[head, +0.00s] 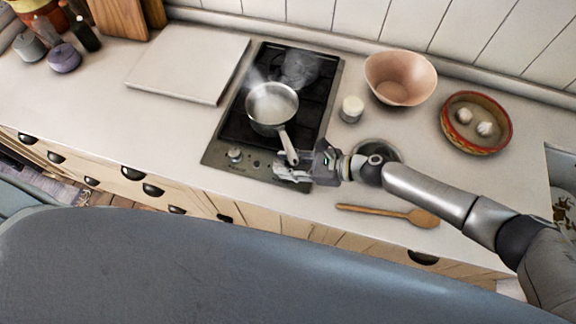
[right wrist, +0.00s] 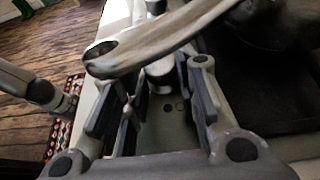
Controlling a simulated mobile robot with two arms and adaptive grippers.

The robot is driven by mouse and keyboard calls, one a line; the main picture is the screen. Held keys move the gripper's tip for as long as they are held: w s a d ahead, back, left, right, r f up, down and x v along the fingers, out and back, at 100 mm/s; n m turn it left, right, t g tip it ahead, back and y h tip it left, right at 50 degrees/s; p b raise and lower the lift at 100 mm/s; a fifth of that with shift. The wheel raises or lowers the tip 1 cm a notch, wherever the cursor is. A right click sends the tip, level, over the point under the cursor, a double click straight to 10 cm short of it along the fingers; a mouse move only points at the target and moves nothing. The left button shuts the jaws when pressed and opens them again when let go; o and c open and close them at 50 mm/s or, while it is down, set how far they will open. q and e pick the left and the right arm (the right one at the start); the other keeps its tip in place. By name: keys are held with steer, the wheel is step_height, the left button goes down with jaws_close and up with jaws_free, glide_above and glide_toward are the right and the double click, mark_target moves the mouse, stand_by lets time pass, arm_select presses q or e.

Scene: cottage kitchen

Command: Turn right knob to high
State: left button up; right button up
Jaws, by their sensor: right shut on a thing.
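The cooktop (head: 228,167) is a black hob with a metal control strip along its front. The left knob (head: 235,155) shows on that strip. My right gripper (head: 296,172) is at the strip's right end, just below the pan handle, and hides the right knob in the head view. In the right wrist view the right knob (right wrist: 160,76) is between the fingers of my right gripper (right wrist: 158,88), which are shut on it. Its pointer setting cannot be made out.
A steaming saucepan (head: 272,104) stands on the hob, its handle (right wrist: 150,50) reaching out over the right gripper. A white jar (head: 351,108), a pink bowl (head: 400,79), a patterned bowl (head: 503,128) and a wooden spoon (head: 385,213) are to the right. A pale board (head: 188,66) lies left.

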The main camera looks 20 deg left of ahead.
steer(key=shift+w+a+n+g+b, duration=0.1)
steer(key=shift+w+n+g+b, duration=0.1)
steer(key=shift+n+g+b, duration=0.6)
steer(key=shift+g, duration=0.3)
steer(key=o, duration=1)
steer(key=shift+a, duration=0.1)
steer(key=shift+r, duration=0.1)
steer(key=shift+w+d, duration=0.1)
steer(key=shift+d, duration=0.1)
steer(key=shift+d+r, duration=0.1)
steer(key=shift+d, duration=0.2)
steer(key=v, duration=0.6)
steer(key=shift+s+d+r, duration=0.2)
steer(key=shift+d+r, duration=0.05)
steer(key=shift+d, duration=0.15)
steer(key=shift+o, duration=0.2)
